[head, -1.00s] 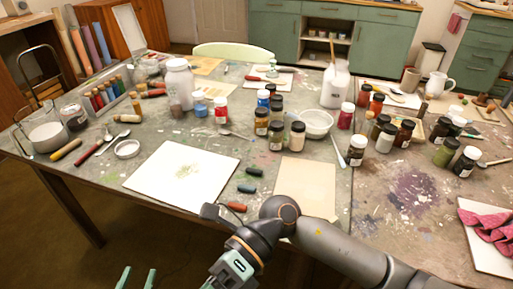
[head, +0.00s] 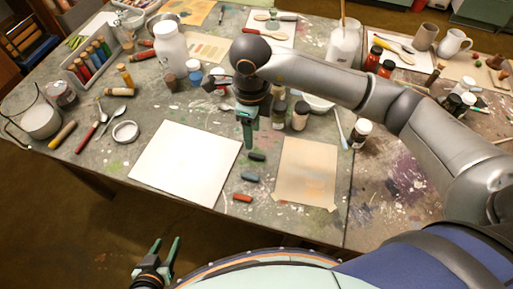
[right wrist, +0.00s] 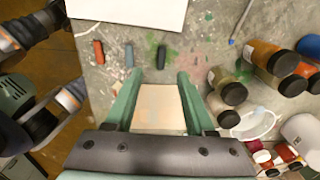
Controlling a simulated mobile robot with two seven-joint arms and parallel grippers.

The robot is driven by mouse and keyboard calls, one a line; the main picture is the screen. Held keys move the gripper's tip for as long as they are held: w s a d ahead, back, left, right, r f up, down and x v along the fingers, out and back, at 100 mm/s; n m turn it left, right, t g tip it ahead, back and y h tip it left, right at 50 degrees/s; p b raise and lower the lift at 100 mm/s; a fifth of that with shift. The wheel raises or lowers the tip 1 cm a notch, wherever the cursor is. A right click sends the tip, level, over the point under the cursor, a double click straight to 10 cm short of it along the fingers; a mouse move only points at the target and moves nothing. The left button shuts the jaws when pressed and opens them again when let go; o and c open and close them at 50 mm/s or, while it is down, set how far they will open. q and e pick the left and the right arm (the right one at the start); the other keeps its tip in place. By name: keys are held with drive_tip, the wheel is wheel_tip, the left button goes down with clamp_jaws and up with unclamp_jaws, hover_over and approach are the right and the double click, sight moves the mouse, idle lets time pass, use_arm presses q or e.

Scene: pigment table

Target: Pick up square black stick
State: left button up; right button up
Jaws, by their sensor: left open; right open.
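Three short sticks lie in a row on the table right of the white sheet: a black stick (head: 257,156) farthest back, a blue-grey one (head: 250,177), and a red-orange one (head: 242,198) nearest. My right gripper (head: 247,146) points down just behind the black stick, open and empty. In the right wrist view the black stick (right wrist: 162,56) lies just beyond the gap between the open fingertips (right wrist: 159,77); its height below them is hard to judge. My left gripper (head: 160,247) is open and empty, in front of the table's near edge.
The white sheet (head: 185,162) lies left of the sticks and a beige sheet (head: 306,172) right of them. Several jars, including a dark-lidded one (head: 300,115), stand close behind and right of my right gripper. A white-lidded jar (head: 361,133) stands further right.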

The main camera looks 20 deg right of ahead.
hover_over(255, 154)
drive_tip(key=f, duration=0.4)
drive_tip(key=shift+s+a+f, duration=0.15)
drive_tip(key=shift+s+a, duration=0.05)
drive_tip(key=shift+a, duration=0.15)
drive_tip(key=f, duration=0.5)
drive_tip(key=shift+w+d, duration=0.15)
drive_tip(key=shift+d, duration=0.15)
clamp_jaws()
